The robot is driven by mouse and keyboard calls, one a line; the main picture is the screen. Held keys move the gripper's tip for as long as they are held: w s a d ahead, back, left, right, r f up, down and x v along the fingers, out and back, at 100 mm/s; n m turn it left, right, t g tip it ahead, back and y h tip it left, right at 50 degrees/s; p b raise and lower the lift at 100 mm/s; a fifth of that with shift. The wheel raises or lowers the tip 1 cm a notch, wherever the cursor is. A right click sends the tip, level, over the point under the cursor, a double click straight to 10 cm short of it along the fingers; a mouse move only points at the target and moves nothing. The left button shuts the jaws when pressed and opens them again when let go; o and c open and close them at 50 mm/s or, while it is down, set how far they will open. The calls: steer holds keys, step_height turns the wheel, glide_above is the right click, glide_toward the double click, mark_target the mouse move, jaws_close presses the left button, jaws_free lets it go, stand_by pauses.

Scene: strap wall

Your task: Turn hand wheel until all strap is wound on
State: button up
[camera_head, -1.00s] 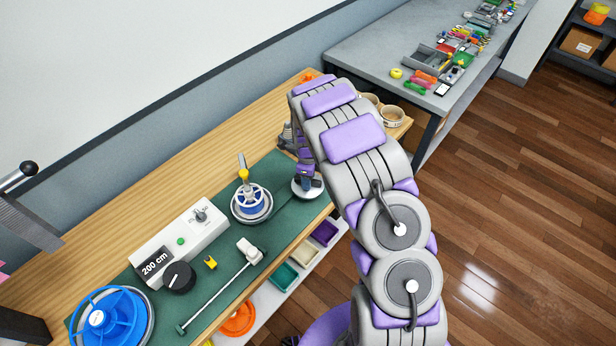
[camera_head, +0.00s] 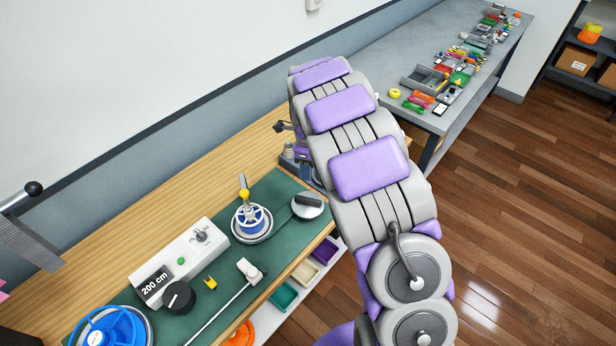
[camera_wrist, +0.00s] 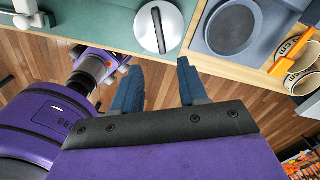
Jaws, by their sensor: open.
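A silver disc with a dark bar handle, which looks like the hand wheel (camera_head: 313,211), lies on the green mat (camera_head: 284,240) near the bench's front edge. It also shows at the top of the wrist view (camera_wrist: 178,28), beyond the fingertips. My gripper (camera_wrist: 158,68) is open and empty, with its two blue fingers spread apart from the disc. In the head view my arm hides most of the gripper. A blue-and-white reel (camera_head: 251,218) with a yellow-topped post stands left of the disc. Strap is hard to make out. A white box's display (camera_head: 156,287) reads 200 cm.
A larger blue wheel (camera_head: 112,328) is at the lower left. A black knob (camera_head: 179,297) and a yellow clip (camera_head: 210,283) lie near the box. In the wrist view, a grey round fixture (camera_wrist: 232,27) and printed rolls (camera_wrist: 300,75) are right of the disc.

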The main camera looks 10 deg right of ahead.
step_height(320, 180, up, 2)
stand_by(1.3)
steer(key=s+d+r+n+b, duration=0.1)
steer(key=s+r+n, duration=0.4)
steer(key=s, duration=0.4)
steer(key=s+d+r+n+b, duration=0.1)
steer(key=s+r+n, duration=0.35)
steer(key=s, duration=0.45)
steer(key=s+a+n+g+b, duration=0.1)
steer(key=s+n, duration=0.6)
steer(key=s, duration=0.5)
steer(key=s+a+f+n+b, duration=0.1)
steer(key=s+n, duration=0.6)
steer(key=s, duration=0.5)
steer(key=shift+a+f+g, duration=0.15)
steer(key=shift+f+g, duration=0.15)
steer(key=shift+g, duration=0.1)
